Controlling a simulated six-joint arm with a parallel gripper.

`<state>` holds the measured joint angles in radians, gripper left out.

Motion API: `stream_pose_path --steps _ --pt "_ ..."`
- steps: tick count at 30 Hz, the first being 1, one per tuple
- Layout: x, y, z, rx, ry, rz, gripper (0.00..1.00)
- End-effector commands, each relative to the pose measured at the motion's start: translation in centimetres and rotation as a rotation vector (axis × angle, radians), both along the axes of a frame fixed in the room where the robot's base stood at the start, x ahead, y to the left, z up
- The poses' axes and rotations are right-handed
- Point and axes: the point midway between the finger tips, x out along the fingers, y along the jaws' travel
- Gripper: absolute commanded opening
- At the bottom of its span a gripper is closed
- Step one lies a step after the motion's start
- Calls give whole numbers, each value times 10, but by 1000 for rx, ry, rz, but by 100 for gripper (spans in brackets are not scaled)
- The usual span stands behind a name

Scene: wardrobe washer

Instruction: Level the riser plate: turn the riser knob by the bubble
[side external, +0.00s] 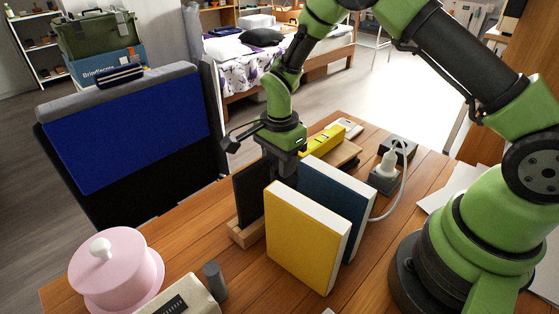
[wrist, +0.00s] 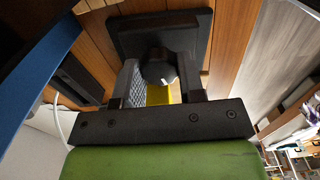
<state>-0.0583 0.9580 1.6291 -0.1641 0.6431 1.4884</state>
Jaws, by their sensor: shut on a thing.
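The yellow level (side external: 325,138) lies on the wooden riser plate (side external: 348,154) behind the books in the side view. Its bubble is too small to read. My gripper (side external: 279,166) points down beside the level's near end, with its fingertips partly hidden by the books. In the wrist view a dark round knob (wrist: 158,66) sits between the two fingers of my gripper (wrist: 159,80), which are shut on it. The knob is hidden in the side view. A yellow strip (wrist: 159,94) shows below the knob in the wrist view.
A yellow book (side external: 305,238) and a blue book (side external: 337,199) stand upright close in front of my gripper. A black upright panel (side external: 247,194) is at its left. A white plug (side external: 388,161) with a cable is at the right. A pink domed dish (side external: 112,268) stands front left.

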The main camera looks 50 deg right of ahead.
Motion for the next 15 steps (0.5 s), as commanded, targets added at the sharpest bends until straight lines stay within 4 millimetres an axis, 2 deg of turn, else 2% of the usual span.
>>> stream_pose_path --steps 15 --pt "0 0 0 -1 0 322 13"
